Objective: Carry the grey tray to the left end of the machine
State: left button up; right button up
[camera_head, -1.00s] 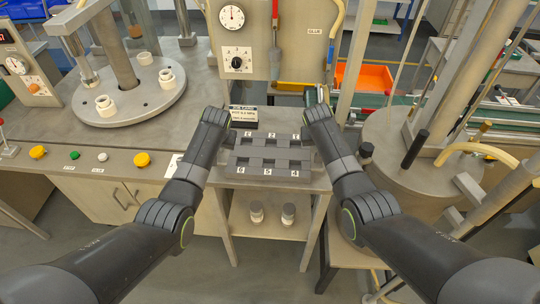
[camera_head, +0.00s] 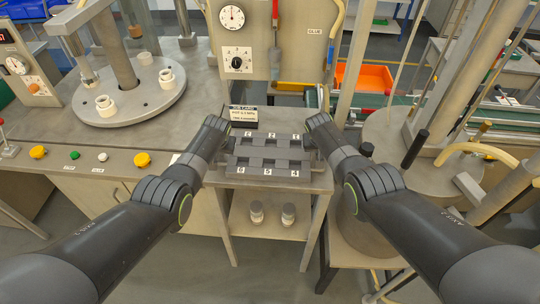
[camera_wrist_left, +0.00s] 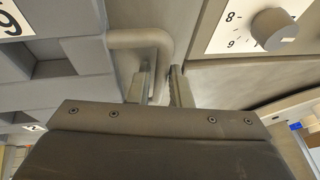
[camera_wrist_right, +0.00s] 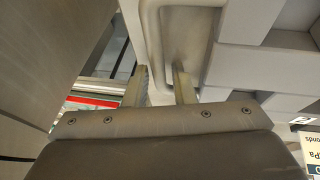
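The grey tray (camera_head: 233,163) lies on a small metal stand in the middle of the head view. It has two rows of square pockets with white number labels, and the pockets look empty. My left gripper (camera_wrist_left: 160,80) is at the tray's left end, with the left handle (camera_wrist_left: 138,38) running down between its fingers. My right gripper (camera_wrist_right: 163,80) is at the right end, with the right handle (camera_wrist_right: 152,25) between its fingers. Whether the fingers press on the handles is unclear. In the head view the arms partly hide both handles.
A round turntable (camera_head: 168,98) with white fittings stands on the bench at the left. A sign (camera_head: 243,115) and gauge panel (camera_head: 237,90) stand behind the tray. A large drum (camera_head: 395,185) is close on the right. Two small jars (camera_head: 288,212) sit on the shelf below.

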pick_arm(q)
grip_shut()
pick_arm(e)
grip_shut()
pick_arm(q)
jog(key=shift+w+r, duration=0.1)
jog(key=shift+r, duration=0.05)
pick_arm(e)
jog(key=shift+w+r, duration=0.1)
jog(key=shift+r, duration=0.05)
